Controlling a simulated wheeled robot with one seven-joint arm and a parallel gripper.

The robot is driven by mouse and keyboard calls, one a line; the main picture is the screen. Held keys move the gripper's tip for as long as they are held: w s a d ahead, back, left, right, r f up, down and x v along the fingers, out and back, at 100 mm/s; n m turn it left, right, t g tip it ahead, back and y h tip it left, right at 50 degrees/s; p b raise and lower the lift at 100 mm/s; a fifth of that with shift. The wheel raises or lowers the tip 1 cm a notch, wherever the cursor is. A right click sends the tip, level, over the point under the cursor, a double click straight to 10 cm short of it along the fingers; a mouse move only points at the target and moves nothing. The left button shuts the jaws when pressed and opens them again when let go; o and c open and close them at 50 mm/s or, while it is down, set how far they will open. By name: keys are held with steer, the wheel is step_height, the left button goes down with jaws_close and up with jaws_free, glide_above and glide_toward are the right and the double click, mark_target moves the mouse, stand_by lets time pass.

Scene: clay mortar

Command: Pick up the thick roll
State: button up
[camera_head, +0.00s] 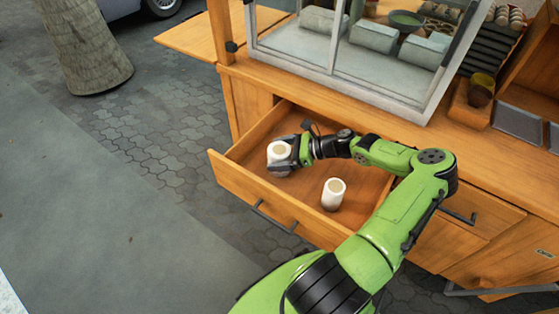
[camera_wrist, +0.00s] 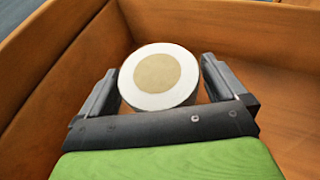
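Two white rolls stand upright in an open wooden drawer (camera_head: 300,178). The one at the left (camera_head: 279,152) looks slightly wider than the other roll (camera_head: 333,194), which stands nearer the front right. My gripper (camera_head: 284,164) is down in the drawer at the wider roll. In the wrist view, this roll (camera_wrist: 160,75) shows a white ring around a tan round centre. It lies between the two spread fingers of my gripper (camera_wrist: 160,68), with its edges close to both fingertips. Narrow gaps show beside it, and firm contact cannot be seen.
The drawer's walls rise close around my gripper, with a corner near the roll in the wrist view (camera_wrist: 112,12). A wooden cart counter (camera_head: 340,97) with a glass case (camera_head: 360,50) stands above and behind the drawer. Paved ground (camera_head: 150,140) lies to the left.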

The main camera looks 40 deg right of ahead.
steer(key=c, duration=0.9)
step_height(320, 180, up, 10)
steer(key=p, duration=0.4)
